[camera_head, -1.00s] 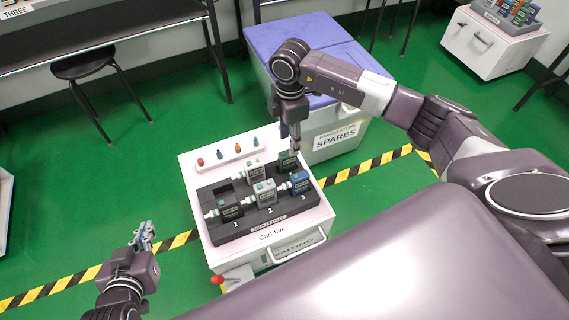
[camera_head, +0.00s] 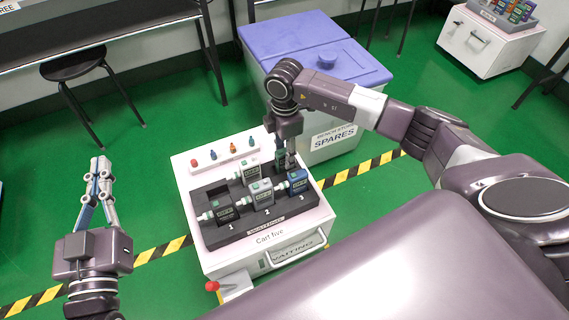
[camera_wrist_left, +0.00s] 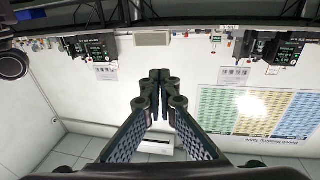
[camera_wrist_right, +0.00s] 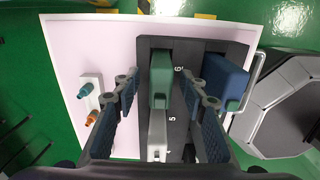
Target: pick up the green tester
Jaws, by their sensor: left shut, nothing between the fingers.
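The green tester (camera_wrist_right: 160,80) stands in the dark holder on the cart, at the far right slot in the head view, where my right gripper (camera_head: 286,160) mostly hides it. In the right wrist view my right gripper (camera_wrist_right: 166,92) is open, with one finger on each side of the green tester and visible gaps beside it. I cannot tell how far down the fingers reach. My left gripper (camera_head: 100,165) is shut and empty, raised to the left of the cart. It points at a white wall area in the left wrist view (camera_wrist_left: 160,85).
A blue tester (camera_head: 298,181) stands close beside the green one. Grey and dark testers share the holder (camera_head: 275,223). Small coloured bottles (camera_head: 232,145) line the cart's back-left edge. A lidded spares bin (camera_head: 335,138) stands behind the cart. A red knob (camera_head: 212,286) sits at the front.

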